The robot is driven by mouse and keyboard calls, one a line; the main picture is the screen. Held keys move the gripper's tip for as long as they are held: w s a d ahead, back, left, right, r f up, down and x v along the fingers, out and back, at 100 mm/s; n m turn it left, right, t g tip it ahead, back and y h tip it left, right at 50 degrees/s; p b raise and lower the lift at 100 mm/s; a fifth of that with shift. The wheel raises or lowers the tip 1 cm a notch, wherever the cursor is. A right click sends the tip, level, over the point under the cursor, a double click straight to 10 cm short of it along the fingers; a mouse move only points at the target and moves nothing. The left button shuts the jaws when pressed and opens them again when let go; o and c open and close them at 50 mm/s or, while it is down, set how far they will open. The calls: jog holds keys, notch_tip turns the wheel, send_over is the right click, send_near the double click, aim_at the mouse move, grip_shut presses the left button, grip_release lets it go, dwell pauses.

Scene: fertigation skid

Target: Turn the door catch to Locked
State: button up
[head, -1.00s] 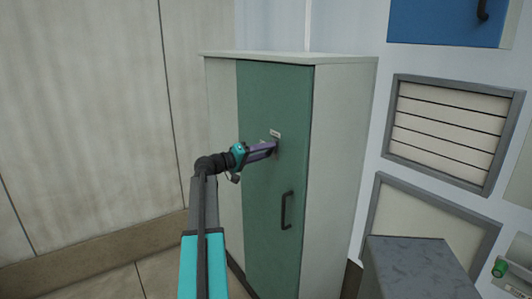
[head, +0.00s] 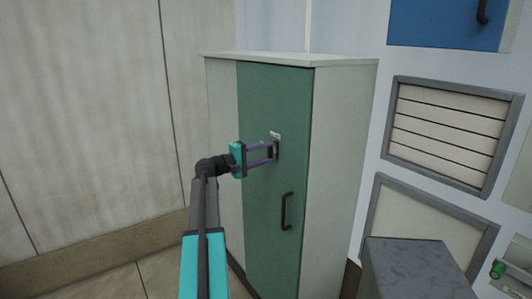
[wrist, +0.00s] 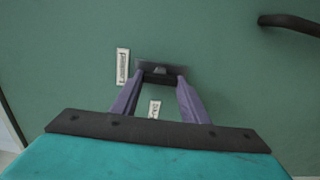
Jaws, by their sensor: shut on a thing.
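The green cabinet door (head: 262,220) is shut in the head view. Its door catch is a small dark piece on a dark plate (wrist: 160,66), in the upper middle of the wrist view. My gripper (head: 275,151) reaches the door from the left and is shut on the catch. The wrist view shows the two purple fingers (wrist: 160,78) on either side of the catch, which they partly hide. One pale label (wrist: 122,67) is left of the plate, and another (wrist: 154,107) shows between the fingers. Their print is too small to read surely.
A dark bar handle (head: 286,210) sticks out of the door below the catch; it shows at the upper right in the wrist view (wrist: 290,22). A grey box (head: 408,268) stands at the lower right. Floor is clear left of the cabinet.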

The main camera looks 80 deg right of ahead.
jog(key=shift+w+f, duration=0.15)
jog(key=shift+f, duration=0.05)
jog(key=o, duration=1.1)
jog(key=shift+c, duration=0.2)
jog(key=shift+r, duration=0.1)
jog(key=shift+a, duration=0.15)
jog(key=b+v, duration=0.2)
jog(key=v, duration=1.1)
jog(key=shift+w+a, duration=0.2)
jog(key=shift+w, duration=0.05)
